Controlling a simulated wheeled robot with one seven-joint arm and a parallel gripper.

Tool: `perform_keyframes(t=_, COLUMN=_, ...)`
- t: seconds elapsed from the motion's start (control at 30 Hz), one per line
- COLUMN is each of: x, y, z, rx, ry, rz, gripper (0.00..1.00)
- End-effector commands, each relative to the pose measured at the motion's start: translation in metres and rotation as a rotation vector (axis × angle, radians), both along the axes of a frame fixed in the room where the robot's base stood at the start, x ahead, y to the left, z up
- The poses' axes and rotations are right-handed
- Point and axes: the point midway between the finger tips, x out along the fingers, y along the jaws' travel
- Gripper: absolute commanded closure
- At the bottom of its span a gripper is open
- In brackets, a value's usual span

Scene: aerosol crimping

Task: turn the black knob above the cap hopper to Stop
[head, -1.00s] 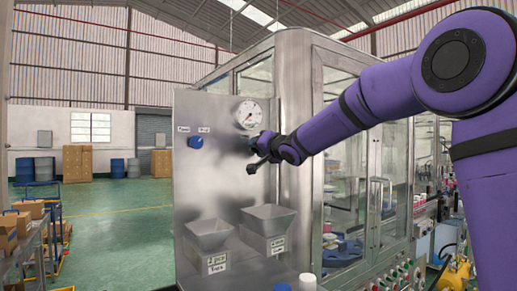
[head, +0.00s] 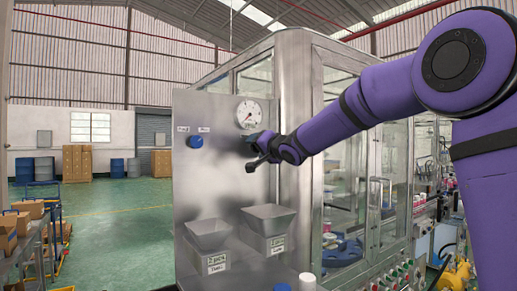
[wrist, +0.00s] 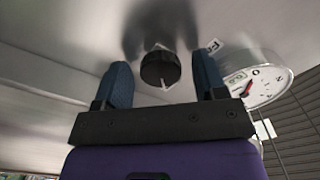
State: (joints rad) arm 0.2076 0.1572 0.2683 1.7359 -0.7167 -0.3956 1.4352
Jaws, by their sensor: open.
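In the wrist view the black knob (wrist: 160,68) sits on the steel panel with a light pointer line on its face. My gripper (wrist: 162,62) is open, with one blue-padded finger on each side of the knob. Gaps show between both fingers and the knob. A small white label, partly visible, sits right of the knob. In the head view my gripper (head: 256,152) is at the panel below the gauge and hides the black knob. Two steel hoppers, left (head: 208,235) and right (head: 268,218), are mounted below it; their labels are hard to read.
A round gauge (head: 249,114) is above my gripper and close to the right finger in the wrist view. A blue knob (head: 195,141) is on the panel to the left. The glass-doored machine cabinet (head: 380,190) stands right of the panel.

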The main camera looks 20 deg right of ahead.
Motion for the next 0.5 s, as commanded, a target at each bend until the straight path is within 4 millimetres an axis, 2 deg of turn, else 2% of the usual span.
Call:
perform_keyframes(t=0.13, x=-0.004, y=-0.001, z=0.001, rx=-0.001, ry=-0.001, rz=-0.001, gripper=0.35)
perform_keyframes(t=0.27, x=-0.017, y=-0.006, z=0.001, rx=-0.001, ry=-0.002, rz=-0.001, gripper=0.35)
perform_keyframes(t=0.5, x=-0.057, y=-0.019, z=0.001, rx=-0.001, ry=-0.002, rz=-0.003, gripper=0.35)
